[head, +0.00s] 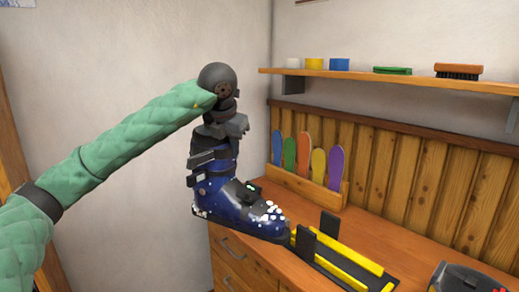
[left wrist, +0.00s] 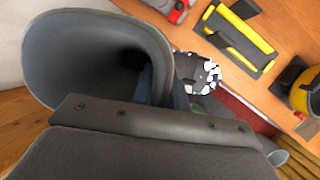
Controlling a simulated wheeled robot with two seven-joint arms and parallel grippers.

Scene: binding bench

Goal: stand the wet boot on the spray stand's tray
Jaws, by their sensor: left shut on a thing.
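The boot (head: 218,203) is a dark blue ski boot with black buckles and white specks on its toe and heel. My left gripper (head: 228,127) is shut on the top of its shaft and holds it upright in the air, left of the bench front. In the left wrist view I look down into the boot's open grey shaft (left wrist: 85,60), and its white-specked toe (left wrist: 198,74) points right. I cannot make out the spray stand or its tray for certain in either view. My right gripper is not in view.
The wooden bench (head: 285,262) has drawers and carries a black stand with yellow rails (head: 345,262) close to the boot's toe. A dark device (head: 465,278) sits at the lower right. Coloured insoles (head: 304,156) stand in a rack behind.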

